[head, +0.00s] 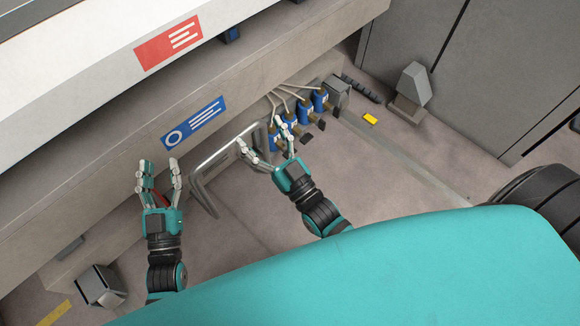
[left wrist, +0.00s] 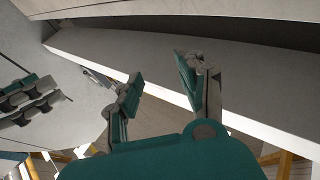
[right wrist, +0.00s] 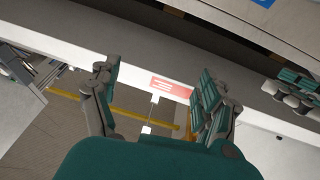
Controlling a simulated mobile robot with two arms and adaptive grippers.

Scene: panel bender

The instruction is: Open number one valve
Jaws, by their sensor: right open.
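A row of several blue valves (head: 305,113) with pale hoses sits under the machine's beam in the head view. Their numbers are too small to read, so I cannot tell which is number one. My right gripper (head: 259,134) is open, at the near left end of the row, and its fingers partly cover the nearest valves. I cannot tell whether it touches them. In the right wrist view the right gripper's fingers (right wrist: 156,75) are apart with nothing between them. My left gripper (head: 157,166) is open and empty, left of the row; the left wrist view shows its spread fingers (left wrist: 161,70).
A bent grey metal rail (head: 200,165) stands between my two grippers. The long beam (head: 90,165) with a blue label (head: 193,123) overhangs the valves. A grey block (head: 411,88) stands on the floor at the right.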

